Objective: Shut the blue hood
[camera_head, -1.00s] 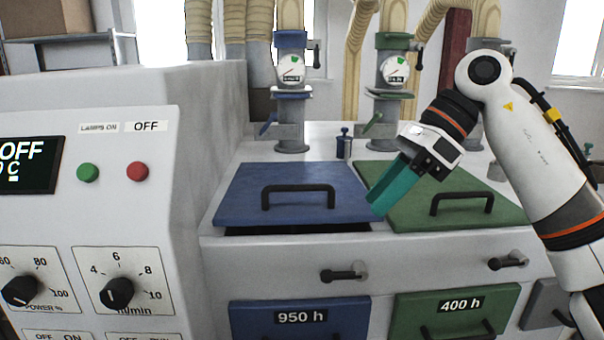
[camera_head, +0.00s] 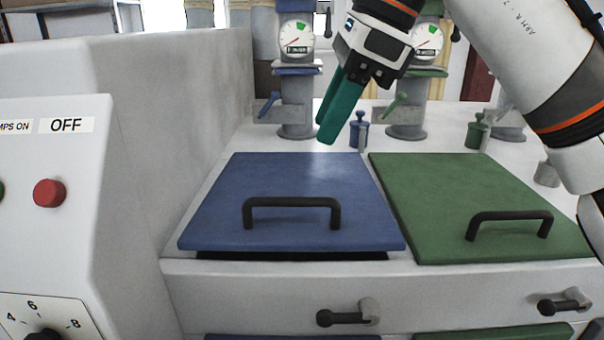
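The blue hood (camera_head: 290,180) is a flat blue lid with a black bar handle (camera_head: 292,205), left of centre on the grey machine. It sits slightly raised at its front edge, with a dark gap (camera_head: 290,255) under it. My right gripper (camera_head: 328,132) has teal fingers, pointing down and a little left. It hangs above and behind the blue hood's far edge, apart from the hood and its handle. Its fingers look together, with nothing seen between them. My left gripper is not in view.
A green hood (camera_head: 470,185) with a black handle lies to the right, beside the blue one. Pipes with gauges (camera_head: 296,40) and small blue (camera_head: 358,134) and green (camera_head: 477,133) fittings stand behind. A control panel (camera_head: 60,215) rises at the left. A front latch handle (camera_head: 348,315) sticks out below.

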